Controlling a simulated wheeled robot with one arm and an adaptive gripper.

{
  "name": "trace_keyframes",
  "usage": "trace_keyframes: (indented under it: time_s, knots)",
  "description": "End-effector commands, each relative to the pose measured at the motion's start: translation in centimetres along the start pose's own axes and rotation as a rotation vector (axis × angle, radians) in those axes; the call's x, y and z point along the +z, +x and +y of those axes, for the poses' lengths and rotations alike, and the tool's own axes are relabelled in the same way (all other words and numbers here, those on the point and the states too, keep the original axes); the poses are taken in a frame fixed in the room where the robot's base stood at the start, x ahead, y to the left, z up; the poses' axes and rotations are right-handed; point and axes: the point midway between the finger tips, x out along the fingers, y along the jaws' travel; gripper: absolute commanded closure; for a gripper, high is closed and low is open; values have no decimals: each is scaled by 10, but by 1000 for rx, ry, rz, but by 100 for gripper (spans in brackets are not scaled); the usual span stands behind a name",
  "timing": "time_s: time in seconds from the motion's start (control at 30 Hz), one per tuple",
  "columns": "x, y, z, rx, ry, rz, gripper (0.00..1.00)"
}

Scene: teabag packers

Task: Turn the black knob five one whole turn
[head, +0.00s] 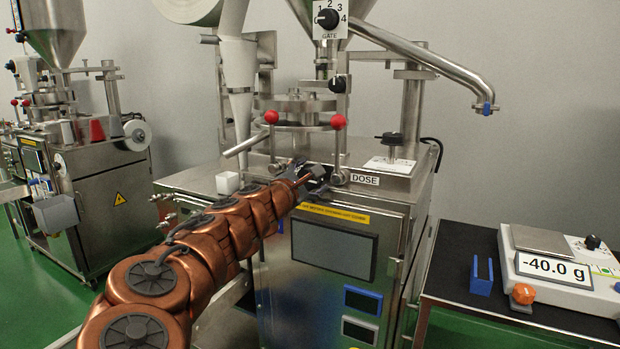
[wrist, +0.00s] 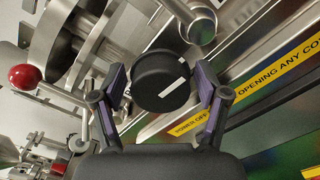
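A black round knob (wrist: 155,72) with white marks on its face and edge shows in the wrist view, low on the machine front. It lies between the two fingers of my gripper (wrist: 162,88). The fingers are apart, with a visible gap on each side of the knob. In the head view my gripper (head: 312,174) is at the machine's front edge, just left of the DOSE label (head: 365,179), and mostly hides the knob there. No number five is readable on any knob.
Two red ball handles (head: 338,121) stand above my gripper. Other black knobs are the GATE knob (head: 327,18), one below it (head: 337,84) and one on the scale (head: 592,242). A yellow warning strip (wrist: 270,83) runs below the knob. A steel tube end (wrist: 198,30) is close by.

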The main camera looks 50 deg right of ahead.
Motion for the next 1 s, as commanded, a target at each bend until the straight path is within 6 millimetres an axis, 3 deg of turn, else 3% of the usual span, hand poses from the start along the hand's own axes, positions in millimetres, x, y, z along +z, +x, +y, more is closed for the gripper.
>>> trace_keyframes:
  time_s: [0.47,1.0]
  knots:
    - [0,-5,0,1,0,0,19]
    - [-2,-55,1,3,0,4,19]
